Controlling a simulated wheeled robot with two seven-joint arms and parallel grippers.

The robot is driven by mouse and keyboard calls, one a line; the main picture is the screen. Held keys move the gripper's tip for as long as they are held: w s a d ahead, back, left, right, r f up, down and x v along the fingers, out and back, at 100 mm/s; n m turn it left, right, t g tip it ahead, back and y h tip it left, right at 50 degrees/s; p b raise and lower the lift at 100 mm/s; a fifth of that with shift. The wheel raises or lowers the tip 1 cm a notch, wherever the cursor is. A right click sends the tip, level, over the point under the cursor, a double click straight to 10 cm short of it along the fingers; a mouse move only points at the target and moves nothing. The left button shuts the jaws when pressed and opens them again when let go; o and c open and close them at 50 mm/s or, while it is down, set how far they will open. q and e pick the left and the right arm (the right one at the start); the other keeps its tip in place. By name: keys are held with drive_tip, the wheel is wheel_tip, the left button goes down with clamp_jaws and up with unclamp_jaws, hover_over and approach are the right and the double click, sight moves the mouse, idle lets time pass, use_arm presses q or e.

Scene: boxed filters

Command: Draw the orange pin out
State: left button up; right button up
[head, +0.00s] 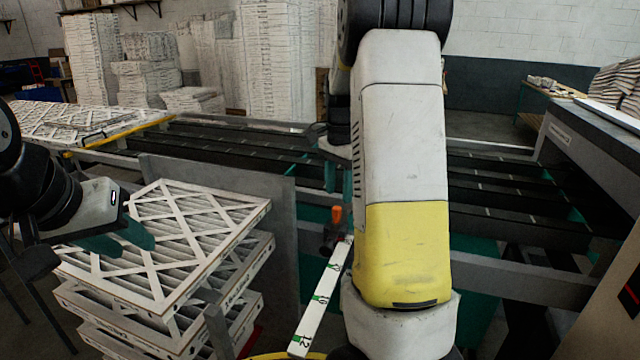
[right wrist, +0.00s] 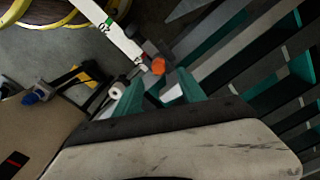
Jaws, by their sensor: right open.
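The orange pin (head: 337,214) stands upright near the head view's centre, on a dark fitting at the upper end of a white marked bar (head: 320,297). In the right wrist view the orange pin (right wrist: 158,66) shows just beyond and between my right fingertips. My right gripper (head: 338,178) is open, with teal fingers above the pin in the head view. My right arm hides the area right of the pin.
Boxed filters (head: 190,215) are stacked at left. A grey panel (head: 230,180) stands behind them. A slatted conveyor (head: 240,145) runs across behind the pin. A grey machine (head: 590,150) stands at right. A yellow ring (right wrist: 50,20) shows in the right wrist view.

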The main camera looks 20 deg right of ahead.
sight(338, 207)
wheel_tip(338, 207, down, 7)
drive_tip(key=shift+f, duration=0.1)
idle(0.3)
clamp_jaws()
drive_tip(key=shift+r, duration=0.3)
drive_tip(key=shift+r, duration=2.5)
wheel_tip(338, 207, up, 9)
idle(0.5)
